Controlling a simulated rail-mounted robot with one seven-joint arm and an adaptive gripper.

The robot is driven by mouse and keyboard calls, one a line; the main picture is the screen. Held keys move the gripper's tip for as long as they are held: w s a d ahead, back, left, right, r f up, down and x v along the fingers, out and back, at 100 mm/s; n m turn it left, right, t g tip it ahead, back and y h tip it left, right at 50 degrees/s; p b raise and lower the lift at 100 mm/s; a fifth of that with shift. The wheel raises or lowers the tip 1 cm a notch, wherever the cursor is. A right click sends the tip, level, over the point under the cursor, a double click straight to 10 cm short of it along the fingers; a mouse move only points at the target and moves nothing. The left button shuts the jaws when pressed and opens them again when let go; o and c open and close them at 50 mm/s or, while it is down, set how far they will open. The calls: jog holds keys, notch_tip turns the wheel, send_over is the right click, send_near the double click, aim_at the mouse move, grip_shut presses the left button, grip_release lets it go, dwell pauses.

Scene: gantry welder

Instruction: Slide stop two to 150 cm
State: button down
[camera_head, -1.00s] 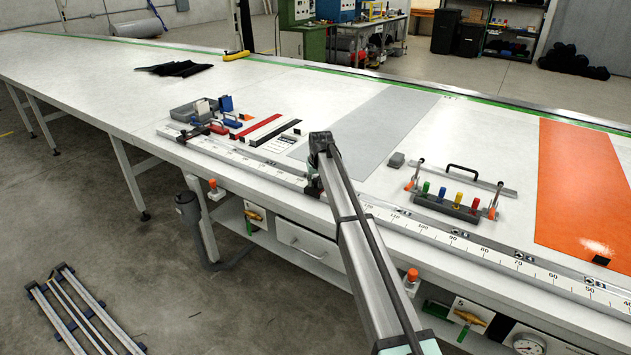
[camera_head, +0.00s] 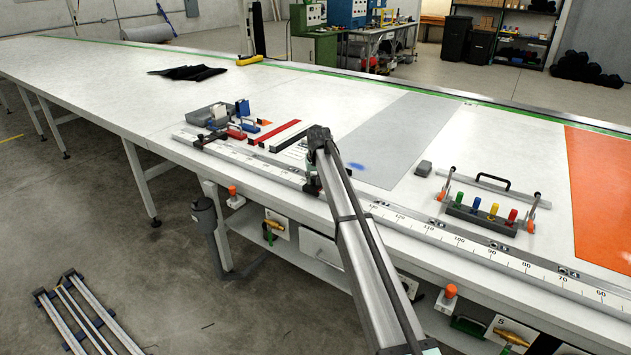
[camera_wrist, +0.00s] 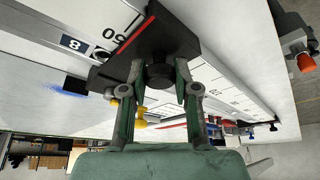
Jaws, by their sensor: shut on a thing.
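In the wrist view a black stop (camera_wrist: 182,40) with a red index line sits on the white scale rail. My gripper (camera_wrist: 160,78) is shut on the stop's round black knob (camera_wrist: 159,72). The red line lies right beside a large scale number that appears to read 150, partly cut off. In the head view my gripper (camera_head: 313,186) is at the rail, and my arm hides most of the stop. The scale rail (camera_head: 470,246) runs along the table's front edge. Another dark stop (camera_head: 197,142) sits at the rail's far left end.
A rack of coloured pegs (camera_head: 482,218) and a black-handled bar (camera_head: 492,183) lie behind the rail on the right. A grey tray (camera_head: 207,116) and red strips lie at the left. Orange-capped valves (camera_head: 233,195) project from the table's front.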

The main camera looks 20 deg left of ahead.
jog(key=c, duration=0.9)
grip_release()
jog(key=shift+d, duration=0.25)
jog(key=shift+o, duration=0.2)
jog(key=v, duration=1.2)
